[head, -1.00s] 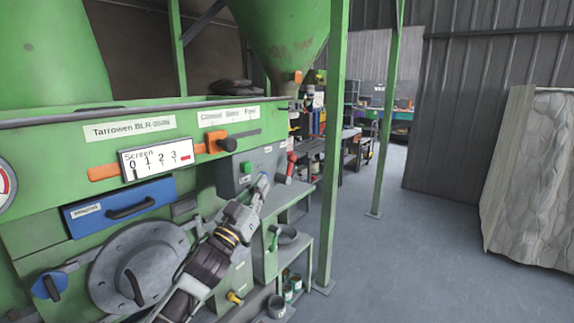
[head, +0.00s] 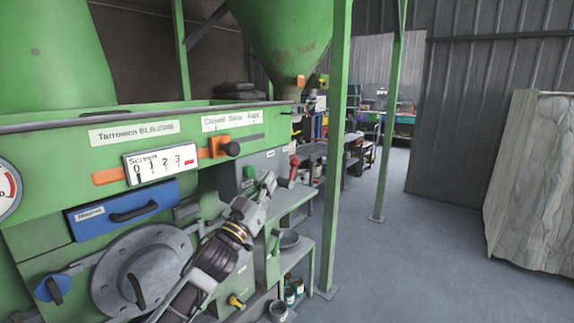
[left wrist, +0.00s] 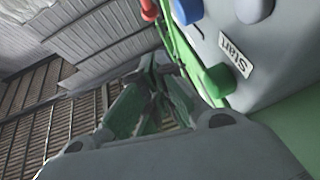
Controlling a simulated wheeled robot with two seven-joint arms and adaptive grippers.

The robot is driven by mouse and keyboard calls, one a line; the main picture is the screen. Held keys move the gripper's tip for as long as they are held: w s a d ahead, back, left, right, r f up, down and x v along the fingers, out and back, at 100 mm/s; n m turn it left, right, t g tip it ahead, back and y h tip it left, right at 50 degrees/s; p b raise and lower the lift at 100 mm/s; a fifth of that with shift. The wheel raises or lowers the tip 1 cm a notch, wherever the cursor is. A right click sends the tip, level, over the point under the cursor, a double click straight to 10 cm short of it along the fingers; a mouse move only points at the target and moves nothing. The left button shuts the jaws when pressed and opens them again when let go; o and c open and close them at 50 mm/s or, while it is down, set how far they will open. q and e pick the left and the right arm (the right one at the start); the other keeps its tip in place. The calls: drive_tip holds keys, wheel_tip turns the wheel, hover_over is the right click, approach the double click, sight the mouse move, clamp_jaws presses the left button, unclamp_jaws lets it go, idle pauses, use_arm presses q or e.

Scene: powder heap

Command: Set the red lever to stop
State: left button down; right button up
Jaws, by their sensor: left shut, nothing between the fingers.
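The red lever (head: 293,168) is a small red handle at the right end of the grey control box (head: 258,172), on the front of the green machine. A red knob-like part (left wrist: 149,10) shows at the top edge of the left wrist view; I cannot tell its setting. My left gripper (head: 268,181) is shut and empty, in front of the box and left of the red lever, apart from it in the picture. In the left wrist view its fingers (left wrist: 155,72) point up the picture. The lever's labels are too small to read. My right gripper is not in view.
A green button (left wrist: 217,80) by a "Start" label, and a blue knob (left wrist: 188,10), sit close to the left gripper. A grey shelf (head: 290,201) juts out below the box. A green post (head: 338,150) stands to the right. Open floor (head: 430,240) lies beyond it.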

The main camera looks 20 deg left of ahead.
use_arm(q)
drive_tip(key=w+d+r, duration=0.2)
drive_tip(key=w, duration=0.8)
drive_tip(key=shift+w+r, duration=0.15)
drive_tip(key=shift+w, duration=0.1)
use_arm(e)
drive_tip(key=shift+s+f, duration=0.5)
use_arm(q)
drive_tip(key=shift+d, duration=0.1)
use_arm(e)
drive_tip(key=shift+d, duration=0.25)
